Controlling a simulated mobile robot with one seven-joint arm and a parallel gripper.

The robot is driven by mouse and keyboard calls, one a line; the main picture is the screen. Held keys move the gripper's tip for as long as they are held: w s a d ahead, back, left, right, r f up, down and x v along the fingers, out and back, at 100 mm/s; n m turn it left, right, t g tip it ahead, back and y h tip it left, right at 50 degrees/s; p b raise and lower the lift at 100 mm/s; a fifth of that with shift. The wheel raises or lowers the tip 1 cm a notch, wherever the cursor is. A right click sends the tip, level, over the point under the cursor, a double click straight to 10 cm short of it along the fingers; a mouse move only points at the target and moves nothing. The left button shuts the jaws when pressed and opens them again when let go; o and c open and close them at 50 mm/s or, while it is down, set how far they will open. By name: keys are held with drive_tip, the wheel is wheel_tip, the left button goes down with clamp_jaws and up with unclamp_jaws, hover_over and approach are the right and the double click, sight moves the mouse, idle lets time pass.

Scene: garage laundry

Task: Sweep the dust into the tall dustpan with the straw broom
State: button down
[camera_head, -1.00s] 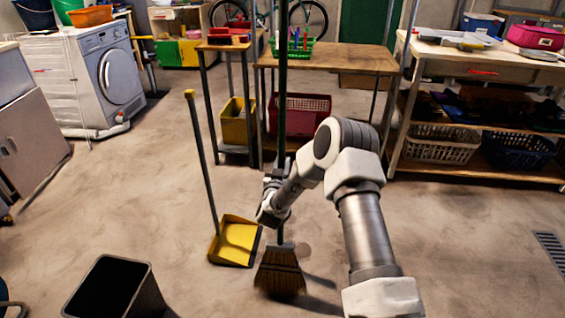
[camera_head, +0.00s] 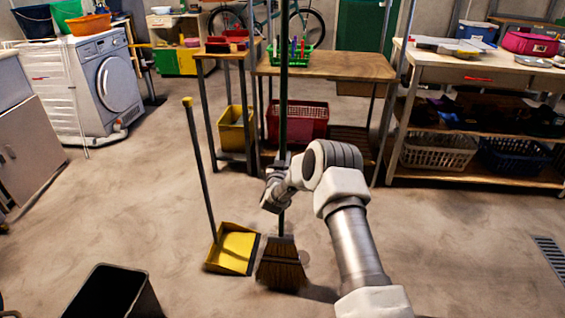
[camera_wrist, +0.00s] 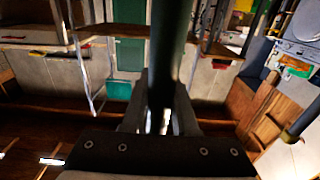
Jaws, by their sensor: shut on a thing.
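My gripper (camera_head: 277,188) is shut on the dark green handle (camera_head: 284,110) of the straw broom, which stands nearly upright. In the wrist view, the handle (camera_wrist: 170,50) rises between the fingers. The broom's straw head (camera_head: 281,266) is low at the floor, just right of the yellow dustpan (camera_head: 233,250); I cannot tell whether they touch. The dustpan lies on the floor, its tall grey handle (camera_head: 200,160) leaning left with a yellow tip. A faint brownish round patch, perhaps dust (camera_head: 305,257), shows on the floor right of the bristles, partly hidden by them.
A dark open bin (camera_head: 112,292) stands at the front left. A wooden table (camera_head: 340,66) and a smaller stand with a yellow bin (camera_head: 237,127) are behind the broom. A shelf bench (camera_head: 480,72) is at the right.

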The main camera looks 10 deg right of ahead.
drive_tip(key=x, duration=0.7)
idle(0.4)
drive_tip(key=r+p, duration=0.1)
drive_tip(key=s+r+p, duration=0.1)
drive_tip(key=r+p, duration=0.1)
drive_tip(key=s+r+p, duration=0.1)
drive_tip(key=r, duration=0.1)
drive_tip(key=shift+a, duration=0.3)
idle(0.5)
